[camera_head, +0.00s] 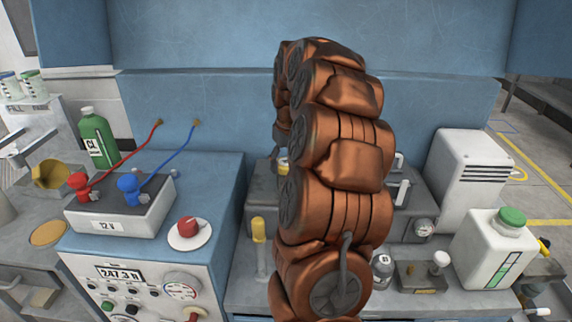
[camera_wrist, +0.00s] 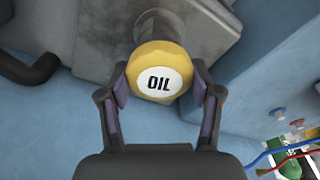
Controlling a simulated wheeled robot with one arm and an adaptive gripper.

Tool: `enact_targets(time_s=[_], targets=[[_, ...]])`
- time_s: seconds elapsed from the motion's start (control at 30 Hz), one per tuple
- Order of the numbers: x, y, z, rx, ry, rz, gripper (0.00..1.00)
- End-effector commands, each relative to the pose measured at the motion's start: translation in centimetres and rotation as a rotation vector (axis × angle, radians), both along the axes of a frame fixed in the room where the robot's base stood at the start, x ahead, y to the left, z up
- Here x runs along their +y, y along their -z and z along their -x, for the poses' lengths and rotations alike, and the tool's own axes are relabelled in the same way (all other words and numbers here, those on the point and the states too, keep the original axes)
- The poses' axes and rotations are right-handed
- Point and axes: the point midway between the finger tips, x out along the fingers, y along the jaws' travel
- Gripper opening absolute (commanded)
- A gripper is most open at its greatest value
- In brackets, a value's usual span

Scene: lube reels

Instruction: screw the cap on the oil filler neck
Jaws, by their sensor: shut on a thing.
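The yellow oil cap (camera_wrist: 158,52), with a white disc marked OIL, sits between the two fingers of my gripper (camera_wrist: 161,82) in the wrist view. The gripper is shut on the cap's sides. The grey filler neck (camera_wrist: 156,20) shows right behind the cap, in line with it. The cap covers the neck's mouth, so I cannot tell how far it is threaded. In the head view my copper-coloured arm hides the gripper and most of that spot; a small yellow patch, perhaps the cap (camera_head: 283,160), shows at the arm's left edge.
A control box (camera_head: 120,210) with red and blue clamps stands left, a green bottle (camera_head: 96,138) behind it. A white jug (camera_head: 495,250) with a green lid and a small bottle (camera_head: 382,268) stand right. A black hose (camera_wrist: 28,68) runs left of the neck.

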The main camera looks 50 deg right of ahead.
Motion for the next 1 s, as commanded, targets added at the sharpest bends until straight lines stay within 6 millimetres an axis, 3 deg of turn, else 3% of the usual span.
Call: enact_targets(time_s=[0.47,0.5,0.73,1.0], targets=[[0.16,0.24,0.14,0.006,0.101,-0.006,0.3],[0.16,0.24,0.15,0.006,0.101,-0.006,0.68],[0.08,0.13,0.08,0.003,0.1,-0.003,0.92],[0.03,0.06,0.05,0.002,0.101,-0.002,0.95]])
